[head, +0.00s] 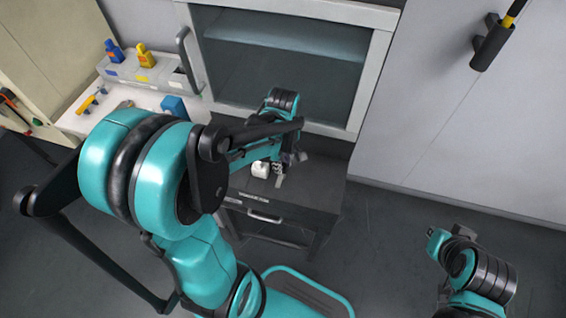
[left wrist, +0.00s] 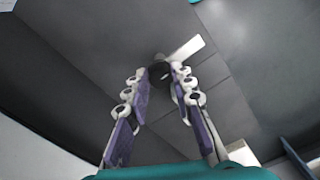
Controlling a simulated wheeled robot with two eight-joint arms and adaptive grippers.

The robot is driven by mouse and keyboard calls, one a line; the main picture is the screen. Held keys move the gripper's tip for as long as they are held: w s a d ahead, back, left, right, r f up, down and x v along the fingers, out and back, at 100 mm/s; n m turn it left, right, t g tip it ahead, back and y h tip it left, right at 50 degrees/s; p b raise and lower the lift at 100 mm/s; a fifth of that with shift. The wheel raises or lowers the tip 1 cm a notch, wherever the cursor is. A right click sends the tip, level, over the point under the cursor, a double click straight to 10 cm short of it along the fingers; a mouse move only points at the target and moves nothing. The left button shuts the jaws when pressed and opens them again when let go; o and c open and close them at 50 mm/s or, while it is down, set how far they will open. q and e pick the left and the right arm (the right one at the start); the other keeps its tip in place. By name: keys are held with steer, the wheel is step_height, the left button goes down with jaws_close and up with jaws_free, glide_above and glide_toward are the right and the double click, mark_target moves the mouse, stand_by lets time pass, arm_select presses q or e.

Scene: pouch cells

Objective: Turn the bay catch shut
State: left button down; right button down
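The bay catch (left wrist: 186,49) shows in the left wrist view as a pale flat lever beside a dark round hub, on a dark grey surface. The lever points up and right. My left gripper (left wrist: 159,74) has its two fingers apart, with the dark hub seen between or just beyond the fingertips. I see no contact, but depth is hard to judge. In the head view my left gripper (head: 279,168) is over the dark cabinet top, and my arm partly hides that spot.
The dark cabinet (head: 320,186) has a drawer handle (head: 265,217) in front. A glass-fronted enclosure (head: 290,70) stands behind it. A white block (head: 260,169) lies close to my left gripper. A blue box (head: 175,106) and a grey bin row (head: 140,74) are at left.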

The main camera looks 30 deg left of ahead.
arm_select(q)
steer(key=shift+m, duration=0.4)
steer(key=m, duration=0.3)
steer(key=shift+m+p, duration=0.3)
steer(key=m, duration=0.4)
steer(key=shift+m, duration=0.3)
steer(key=m, duration=0.4)
steer(key=shift+p, duration=0.4)
steer(key=shift+m, duration=2.5)
steer(key=c, duration=1.3)
jaws_free()
